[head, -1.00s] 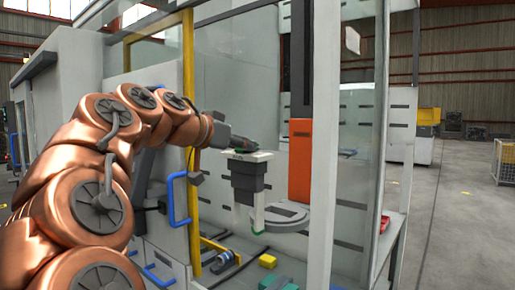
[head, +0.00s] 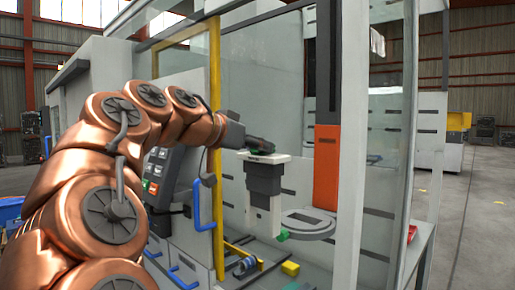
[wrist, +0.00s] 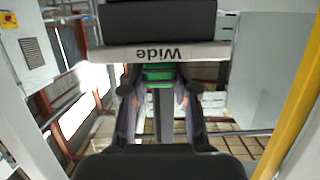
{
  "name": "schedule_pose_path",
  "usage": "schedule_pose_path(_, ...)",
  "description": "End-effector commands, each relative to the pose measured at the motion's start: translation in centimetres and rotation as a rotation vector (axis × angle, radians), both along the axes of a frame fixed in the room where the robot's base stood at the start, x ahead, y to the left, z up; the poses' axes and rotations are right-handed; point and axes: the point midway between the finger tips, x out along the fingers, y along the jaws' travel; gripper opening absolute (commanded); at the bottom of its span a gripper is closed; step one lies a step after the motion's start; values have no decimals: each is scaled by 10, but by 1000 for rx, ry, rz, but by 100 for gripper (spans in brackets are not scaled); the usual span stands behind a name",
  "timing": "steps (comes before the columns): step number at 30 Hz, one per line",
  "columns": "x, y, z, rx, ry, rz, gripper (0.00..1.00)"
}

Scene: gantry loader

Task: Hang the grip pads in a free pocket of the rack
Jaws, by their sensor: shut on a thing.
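My gripper (wrist: 160,100) is shut on the grip pads, whose green part shows between the fingers in the wrist view. The grip pads (head: 263,178) hang below my gripper in the head view, roughly upright: a white top plate, a dark block and pale pads beneath. In the wrist view, their white plate (wrist: 158,53) reads "Wide" upside down. A green piece (head: 283,235) shows beside the lower end of the pads. I cannot make out the rack or a free pocket for sure.
A grey round plate (head: 308,224) with an opening sits right of the pads, by an orange column (head: 327,165). A yellow post (head: 216,150) and blue handle (head: 196,206) stand left. A pale upright (head: 350,150) is nearer. Loose blue and yellow items lie below.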

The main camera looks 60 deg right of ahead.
Motion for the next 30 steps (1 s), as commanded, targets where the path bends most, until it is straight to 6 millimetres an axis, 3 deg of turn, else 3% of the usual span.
schedule_pose_path(30,0,1,68,-3,-1,1,0)
